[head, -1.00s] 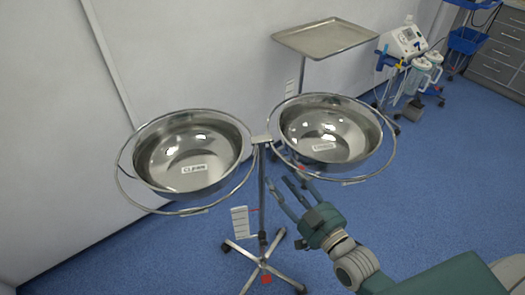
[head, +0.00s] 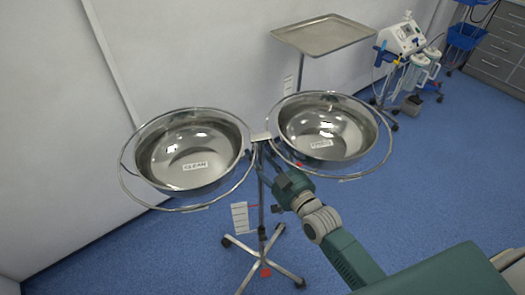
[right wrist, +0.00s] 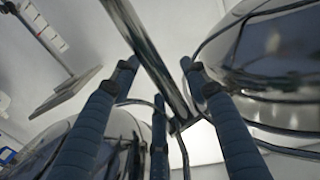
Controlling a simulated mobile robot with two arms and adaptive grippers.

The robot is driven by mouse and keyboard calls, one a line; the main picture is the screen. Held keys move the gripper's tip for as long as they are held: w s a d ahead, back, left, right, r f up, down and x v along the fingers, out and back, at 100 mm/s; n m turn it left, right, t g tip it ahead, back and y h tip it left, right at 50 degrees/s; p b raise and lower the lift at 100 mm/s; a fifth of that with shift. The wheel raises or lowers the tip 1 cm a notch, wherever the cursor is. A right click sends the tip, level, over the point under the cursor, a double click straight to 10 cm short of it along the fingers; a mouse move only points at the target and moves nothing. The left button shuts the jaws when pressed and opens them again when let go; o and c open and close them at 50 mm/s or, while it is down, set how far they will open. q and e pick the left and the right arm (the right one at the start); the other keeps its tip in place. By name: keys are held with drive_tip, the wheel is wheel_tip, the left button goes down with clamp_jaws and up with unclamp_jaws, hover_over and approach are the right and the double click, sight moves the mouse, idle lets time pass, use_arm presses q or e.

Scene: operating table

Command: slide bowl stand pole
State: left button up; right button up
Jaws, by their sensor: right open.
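The bowl stand has a thin metal pole (head: 262,212) that rises from a wheeled base (head: 262,260). Two steel bowls sit in rings either side of its top, one labelled CLEAN (head: 190,150) at left, the other (head: 325,130) at right with an unreadable label. My right gripper (head: 268,163) is at the upper pole, just below the bowls. In the right wrist view the open fingers (right wrist: 160,75) have the pole (right wrist: 148,50) passing between them, and they are not closed on it. The head view partly hides the fingertips. My left gripper is not in view.
A white scale card with a red mark (head: 240,217) stands beside the lower pole. Behind are a tray stand (head: 322,35), a medical cart (head: 405,60) and grey drawers (head: 498,60). A white wall is close behind the bowls; blue floor is clear at front left.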

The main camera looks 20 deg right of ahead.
clamp_jaws()
use_arm(q)
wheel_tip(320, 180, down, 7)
drive_tip(key=b, duration=0.6)
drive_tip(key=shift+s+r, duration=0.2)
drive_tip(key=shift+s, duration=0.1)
use_arm(e)
wheel_tip(320, 180, down, 10)
unclamp_jaws()
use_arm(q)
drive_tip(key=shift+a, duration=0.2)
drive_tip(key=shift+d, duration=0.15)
use_arm(e)
drive_tip(key=v, duration=1.2)
